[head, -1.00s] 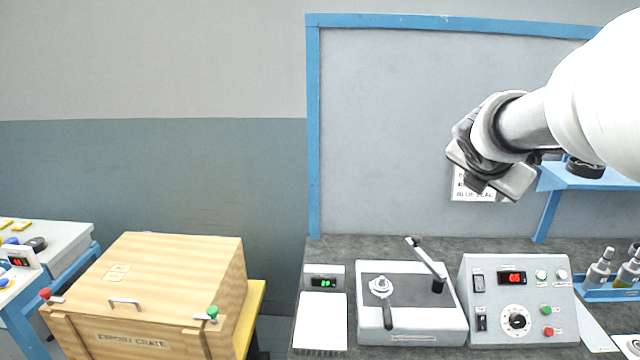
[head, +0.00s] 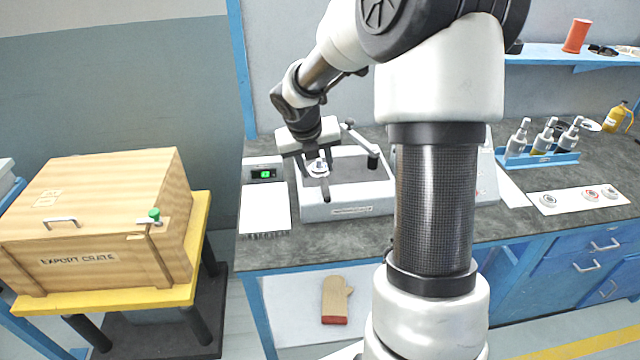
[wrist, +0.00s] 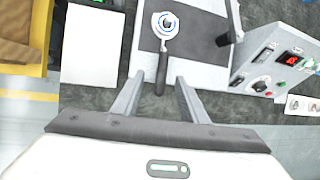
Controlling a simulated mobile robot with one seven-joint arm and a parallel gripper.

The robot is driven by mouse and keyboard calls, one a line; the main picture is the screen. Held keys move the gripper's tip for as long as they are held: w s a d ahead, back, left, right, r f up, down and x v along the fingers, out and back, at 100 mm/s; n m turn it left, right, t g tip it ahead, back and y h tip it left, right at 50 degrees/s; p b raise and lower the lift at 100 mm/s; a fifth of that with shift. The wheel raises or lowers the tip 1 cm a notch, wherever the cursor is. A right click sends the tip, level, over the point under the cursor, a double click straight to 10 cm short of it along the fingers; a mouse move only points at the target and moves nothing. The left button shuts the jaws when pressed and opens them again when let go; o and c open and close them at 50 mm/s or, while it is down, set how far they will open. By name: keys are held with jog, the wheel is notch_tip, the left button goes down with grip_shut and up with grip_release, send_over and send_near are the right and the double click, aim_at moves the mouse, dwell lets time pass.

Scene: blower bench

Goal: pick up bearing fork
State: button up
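The bearing fork, with a pale ring-shaped head and a dark handle (head: 327,193), lies on the grey and white bench unit (head: 345,210). In the wrist view its handle (wrist: 161,78) points toward my gripper (wrist: 160,80), and its head rests around or over a small hub on the dark plate. My gripper is open and empty, its two fingers apart on either side of the handle's end in that view. How high the fingers are above the handle cannot be told. In the head view my gripper (head: 309,150) hangs over the unit, close to the fork head.
A control box (wrist: 275,60) is further right. A white pad (head: 265,207) and a small display (head: 265,174) lie left. The wooden export crate (head: 95,220) stands left of the bench.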

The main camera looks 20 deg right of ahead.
aim_at(323, 180)
jog(key=x, duration=0.4)
jog(key=shift+w+f+b, duration=0.1)
jog(key=shift+f+b, duration=0.05)
jog(key=shift+b, duration=0.2)
jog(key=x, duration=0.2)
jog(key=d+b+x, duration=0.1)
jog(key=x, duration=0.2)
jog(key=shift+w, duration=0.2)
jog(key=shift+r, duration=0.25)
grip_shut()
